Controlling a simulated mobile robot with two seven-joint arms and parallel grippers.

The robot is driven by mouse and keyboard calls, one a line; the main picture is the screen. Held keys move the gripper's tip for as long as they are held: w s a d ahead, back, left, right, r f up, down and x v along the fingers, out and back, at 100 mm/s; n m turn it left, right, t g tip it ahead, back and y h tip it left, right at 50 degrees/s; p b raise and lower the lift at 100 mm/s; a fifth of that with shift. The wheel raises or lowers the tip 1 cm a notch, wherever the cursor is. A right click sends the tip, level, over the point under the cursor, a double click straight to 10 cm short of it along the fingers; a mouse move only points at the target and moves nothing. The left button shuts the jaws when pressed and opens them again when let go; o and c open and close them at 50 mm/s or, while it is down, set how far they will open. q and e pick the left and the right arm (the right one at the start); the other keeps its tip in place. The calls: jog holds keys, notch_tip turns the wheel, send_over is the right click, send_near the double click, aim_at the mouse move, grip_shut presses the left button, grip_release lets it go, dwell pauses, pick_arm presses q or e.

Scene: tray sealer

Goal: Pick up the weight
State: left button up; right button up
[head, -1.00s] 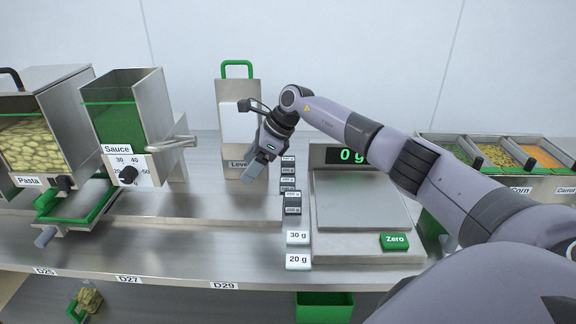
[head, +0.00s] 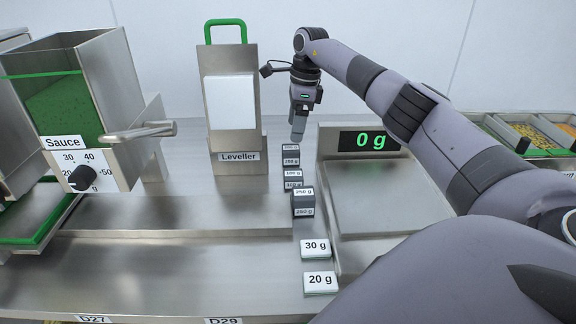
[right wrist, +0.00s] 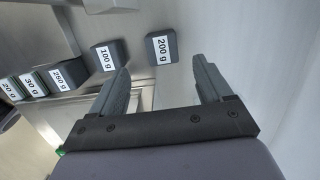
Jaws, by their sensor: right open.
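Labelled weights stand in a row beside the scale: a dark 200 g weight (head: 290,156) at the back, then the 100 g (head: 293,179), the 250 g (head: 303,202), and the pale 30 g (head: 315,250) and 20 g (head: 319,283) at the front. My right gripper (head: 298,138) points down at the back end of the row. In the right wrist view it is open and empty (right wrist: 160,72). The 200 g weight (right wrist: 161,48) lies just beyond the gap between its fingertips, with the 100 g (right wrist: 106,57) to the left. My left gripper is out of view.
The scale (head: 384,205) reads 0 g, right of the weights, partly hidden by my right arm. The leveller (head: 237,135) stands close to the left of the gripper. The sauce dispenser (head: 70,105) is further left. Bare counter (head: 180,275) lies in front.

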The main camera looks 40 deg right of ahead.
aim_at(291, 148)
jog(key=f, duration=0.2)
jog(key=f+b, duration=0.1)
jog(key=f, duration=0.2)
jog(key=w+f, duration=0.1)
jog(key=f, duration=0.2)
jog(key=shift+a+f, duration=0.15)
jog(key=shift+a, duration=0.25)
jog(key=c, duration=1.1)
jog(key=shift+c, duration=0.4)
jog(key=shift+r, duration=0.2)
